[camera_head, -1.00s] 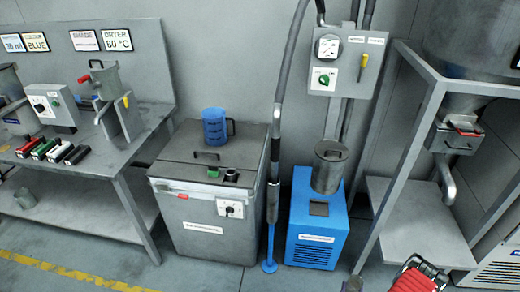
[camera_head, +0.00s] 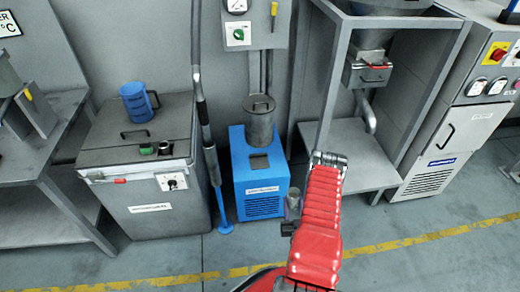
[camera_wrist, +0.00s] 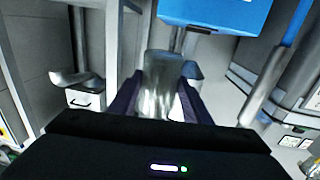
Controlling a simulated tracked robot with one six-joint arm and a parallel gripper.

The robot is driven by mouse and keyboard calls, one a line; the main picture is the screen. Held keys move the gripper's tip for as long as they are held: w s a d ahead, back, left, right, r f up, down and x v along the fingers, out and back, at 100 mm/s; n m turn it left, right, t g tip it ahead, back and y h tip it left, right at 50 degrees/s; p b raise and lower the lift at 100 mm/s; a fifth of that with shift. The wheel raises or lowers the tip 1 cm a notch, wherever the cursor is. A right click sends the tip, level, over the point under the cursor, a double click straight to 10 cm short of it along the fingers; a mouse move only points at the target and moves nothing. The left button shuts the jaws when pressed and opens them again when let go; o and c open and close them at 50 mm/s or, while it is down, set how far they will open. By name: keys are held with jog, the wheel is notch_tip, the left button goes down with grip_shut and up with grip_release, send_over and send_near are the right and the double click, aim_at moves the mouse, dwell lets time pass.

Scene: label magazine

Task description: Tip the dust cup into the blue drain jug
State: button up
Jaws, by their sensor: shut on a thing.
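The blue drain jug (camera_head: 136,103) stands upright on the lid of a grey cabinet at the left in the head view, its handle to the right. My gripper (camera_head: 291,216) is small in the head view, low in the middle, in front of the blue unit and well away from the jug. In the wrist view my gripper (camera_wrist: 158,100) has its two dark fingers on either side of a greyish, shiny cup (camera_wrist: 160,80), which I take to be the dust cup. It is shut on this cup. The cup is blurred, and its contents cannot be made out.
A blue unit (camera_head: 260,192) with a lidded metal canister (camera_head: 260,122) stands on the floor. A grey hose and pole (camera_head: 205,115) rise between it and the grey cabinet (camera_head: 150,215). A hopper frame (camera_head: 385,150) stands to the right. The floor in front is clear.

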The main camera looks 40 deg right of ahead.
jog(key=w+a+r+n+t+y, duration=0.1)
jog(key=w+a+r+n+y, duration=0.1)
jog(key=w+a+r, duration=0.6)
jog(key=w+a+r+n+t+y, duration=0.15)
jog(key=w+a+r, duration=0.25)
jog(key=w+r, duration=0.8)
jog(key=w+a+r+n+y, duration=0.1)
jog(key=w+a+r+y, duration=0.1)
jog(key=a+r, duration=0.4)
jog(key=w+a+r+n+t+y, duration=0.1)
jog(key=w+a+r+y, duration=0.2)
jog(key=a, duration=0.9)
jog(key=w+a+r+n+y, duration=0.1)
jog(key=w+a+r+y, duration=0.1)
jog(key=a+r, duration=0.7)
jog(key=shift+w+r+n, duration=0.35)
jog(key=shift+w, duration=0.55)
jog(key=shift+w, duration=0.15)
